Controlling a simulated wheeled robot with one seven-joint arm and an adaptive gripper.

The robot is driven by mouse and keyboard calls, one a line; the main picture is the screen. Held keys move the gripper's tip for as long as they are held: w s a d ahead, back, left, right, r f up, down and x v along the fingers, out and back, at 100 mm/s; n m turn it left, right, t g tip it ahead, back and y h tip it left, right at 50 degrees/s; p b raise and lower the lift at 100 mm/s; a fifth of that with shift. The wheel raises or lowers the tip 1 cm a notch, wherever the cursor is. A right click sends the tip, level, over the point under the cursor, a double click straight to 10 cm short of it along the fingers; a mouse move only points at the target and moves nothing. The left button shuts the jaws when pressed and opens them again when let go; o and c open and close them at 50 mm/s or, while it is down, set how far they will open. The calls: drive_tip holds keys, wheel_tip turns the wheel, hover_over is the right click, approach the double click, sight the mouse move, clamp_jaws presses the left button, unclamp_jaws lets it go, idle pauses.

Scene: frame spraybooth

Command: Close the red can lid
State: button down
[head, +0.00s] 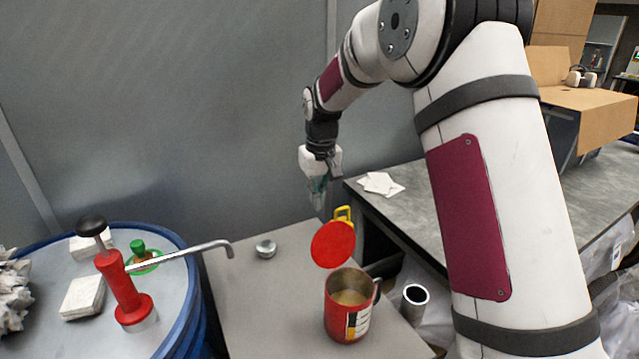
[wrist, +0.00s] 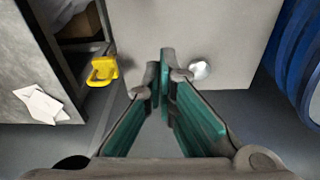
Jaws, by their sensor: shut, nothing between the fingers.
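The red can (head: 348,306) stands upright on the grey surface in the head view, with an open top and pale brown contents. Its red lid (head: 333,244) is raised, tilted up at the far side of the rim. My gripper (head: 319,204) is above and beyond the can, pointing down, empty and apart from the lid. In the wrist view the green-padded fingers (wrist: 160,75) are together with nothing between them. The can and lid do not clearly show in the wrist view.
A yellow object (head: 343,214) is just behind the lid; it shows in the wrist view (wrist: 102,68) too. A small metal piece (head: 265,248) lies left of the can. A metal tube (head: 414,296) stands at right. A blue drum (head: 187,300) with a red pump (head: 122,285) is at left.

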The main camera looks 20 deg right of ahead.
sight(331, 243)
drive_tip(key=shift+s+d+f+p, duration=0.15)
drive_tip(key=shift+s+f+p, duration=0.45)
drive_tip(key=shift+s, duration=0.3)
drive_tip(key=shift+s+d+f+p, duration=0.15)
drive_tip(key=shift+s+f+p, duration=0.3)
drive_tip(key=shift+s+f, duration=0.35)
drive_tip(key=shift+r, duration=0.15)
